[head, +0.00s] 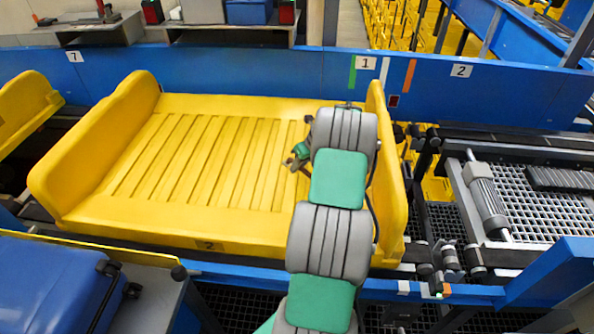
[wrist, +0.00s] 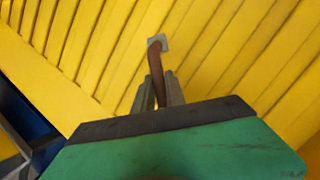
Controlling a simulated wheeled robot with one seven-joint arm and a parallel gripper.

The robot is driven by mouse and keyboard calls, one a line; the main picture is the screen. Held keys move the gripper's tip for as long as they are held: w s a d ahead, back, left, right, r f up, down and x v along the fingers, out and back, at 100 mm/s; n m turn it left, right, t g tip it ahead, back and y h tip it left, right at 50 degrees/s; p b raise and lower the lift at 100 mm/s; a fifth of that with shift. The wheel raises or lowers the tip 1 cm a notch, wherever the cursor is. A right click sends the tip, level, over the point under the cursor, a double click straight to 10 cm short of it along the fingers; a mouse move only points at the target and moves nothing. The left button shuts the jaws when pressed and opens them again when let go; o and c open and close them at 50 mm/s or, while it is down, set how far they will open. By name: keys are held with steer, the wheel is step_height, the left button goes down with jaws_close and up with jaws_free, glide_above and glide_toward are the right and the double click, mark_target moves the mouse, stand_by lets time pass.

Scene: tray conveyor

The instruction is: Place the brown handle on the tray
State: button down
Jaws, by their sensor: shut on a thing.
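The large yellow tray (head: 180,228) has a ribbed floor and raised ends, and sits on the conveyor. Its slats also fill most of the wrist view (wrist: 240,40). My gripper (wrist: 161,90) is shut on the brown handle (wrist: 156,72), a slim curved piece held between the two grey fingers. A small grey square piece shows at the handle's far end, over the slats. In the head view my gripper (head: 298,160) is over the right part of the tray floor, partly hidden by my arm. I cannot tell whether the handle touches the tray.
A blue suitcase (head: 50,285) lies at the front left. Another yellow tray (head: 25,110) stands at the left edge. The tray's raised right end (head: 392,190) is close beside my arm. A blue side wall (head: 250,72) runs behind the tray. The tray floor left of my gripper is bare.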

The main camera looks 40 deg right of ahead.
steer(key=shift+w+f+p, duration=0.15)
steer(key=shift+f+p, duration=0.4)
steer(key=shift+f, duration=1.2)
steer(key=shift+f, duration=0.1)
steer(key=c, duration=1.4)
jaws_free()
steer(key=shift+o, duration=0.2)
